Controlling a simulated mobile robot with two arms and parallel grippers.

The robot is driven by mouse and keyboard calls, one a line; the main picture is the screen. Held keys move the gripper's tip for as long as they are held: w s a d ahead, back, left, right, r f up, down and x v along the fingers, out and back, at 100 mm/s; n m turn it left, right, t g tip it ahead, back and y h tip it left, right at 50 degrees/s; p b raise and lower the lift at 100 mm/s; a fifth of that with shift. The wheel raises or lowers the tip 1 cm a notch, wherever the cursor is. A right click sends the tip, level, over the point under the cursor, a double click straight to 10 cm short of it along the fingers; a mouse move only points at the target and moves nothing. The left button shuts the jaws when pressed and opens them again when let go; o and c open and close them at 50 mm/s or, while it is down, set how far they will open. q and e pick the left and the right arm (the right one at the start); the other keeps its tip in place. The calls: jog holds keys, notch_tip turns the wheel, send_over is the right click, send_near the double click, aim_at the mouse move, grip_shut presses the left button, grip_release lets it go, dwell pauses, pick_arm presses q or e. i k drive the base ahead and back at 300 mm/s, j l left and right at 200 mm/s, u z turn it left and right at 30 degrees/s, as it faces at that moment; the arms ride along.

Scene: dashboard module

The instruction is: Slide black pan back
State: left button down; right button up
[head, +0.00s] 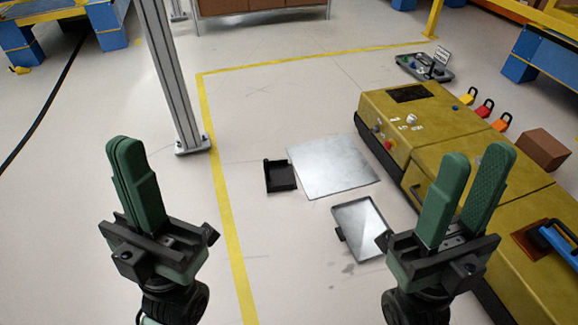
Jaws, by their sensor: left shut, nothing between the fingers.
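A shallow pan with a black rim and a shiny grey inside (358,229) lies on the floor in the head view, left of the yellow module (425,125). A small tab sticks out from its left side. A smaller all-black open tray (280,176) lies further back and to the left; I cannot tell which of the two is the black pan. My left gripper (128,150) is shut and empty, left of both and apart from them. My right gripper (475,160) is open and empty; in the picture it overlaps the module, and its base is close to the shallow pan's right edge.
A flat metal sheet (331,166) lies beside the black tray. A metal post (172,75) stands on the left. Padlocks (484,108) and a brown box (544,149) are beyond the module. The floor left of the yellow line (222,190) is mostly clear.

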aim_at(279, 175)
jog(key=i+j+z, duration=0.25)
jog(key=z, duration=0.2)
jog(key=i+j+z, duration=0.2)
jog(key=j+z, duration=0.2)
jog(key=i+j, duration=0.15)
jog(key=j, duration=0.2)
jog(key=i+j+z, duration=0.1)
jog(key=j, duration=0.25)
jog(key=i+j, duration=0.25)
jog(key=i+j+z, duration=0.1)
jog(key=j, duration=0.35)
jog(key=i, duration=0.05)
